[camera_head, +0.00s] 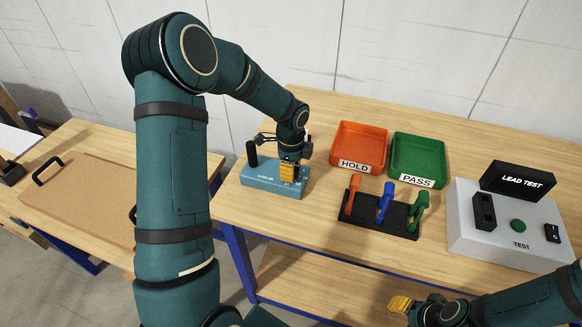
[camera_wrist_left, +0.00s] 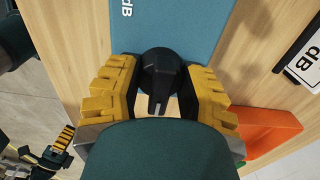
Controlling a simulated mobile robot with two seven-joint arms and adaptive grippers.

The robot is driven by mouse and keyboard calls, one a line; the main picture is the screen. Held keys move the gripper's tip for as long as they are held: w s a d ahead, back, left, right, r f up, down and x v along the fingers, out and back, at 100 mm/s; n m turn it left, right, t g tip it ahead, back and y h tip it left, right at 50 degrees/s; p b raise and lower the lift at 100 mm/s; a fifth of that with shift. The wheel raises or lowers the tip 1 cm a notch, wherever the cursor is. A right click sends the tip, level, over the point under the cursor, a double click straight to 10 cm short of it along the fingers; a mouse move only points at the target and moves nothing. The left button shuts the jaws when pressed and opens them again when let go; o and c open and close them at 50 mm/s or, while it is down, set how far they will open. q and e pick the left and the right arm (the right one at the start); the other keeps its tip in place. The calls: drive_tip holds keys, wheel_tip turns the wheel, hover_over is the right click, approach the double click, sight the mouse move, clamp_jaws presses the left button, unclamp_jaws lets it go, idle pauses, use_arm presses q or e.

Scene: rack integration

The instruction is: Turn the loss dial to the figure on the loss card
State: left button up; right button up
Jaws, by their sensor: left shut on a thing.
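The loss dial is a black knob (camera_wrist_left: 160,78) on a blue box (camera_head: 262,180). In the left wrist view the box (camera_wrist_left: 180,25) carries white "dB" lettering. My left gripper (camera_head: 290,172) reaches down over the box's right part, its yellow fingers on both sides of the knob, shut on it. The knob's grey ridge points toward the bottom of the wrist view; the scale figures around it cannot be read. A white card (camera_wrist_left: 303,68) with "dB" shows at that view's right edge, its figure cut off. My right gripper (camera_head: 402,305) is low at the right, apart from everything.
An orange HOLD tray (camera_head: 336,142) and a green PASS tray (camera_head: 394,158) stand behind. A black rack (camera_head: 362,212) holds orange, blue and green tools. A grey tester (camera_head: 485,225) with a LEAD TEST display (camera_head: 520,180) stands at the right. Table shows between them.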

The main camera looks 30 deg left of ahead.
use_arm(q)
drive_tip(key=shift+s+f, duration=0.1)
idle(0.3)
drive_tip(key=o, duration=1.3)
drive_tip(key=shift+r, duration=0.55)
wheel_tip(320, 180, up, 11)
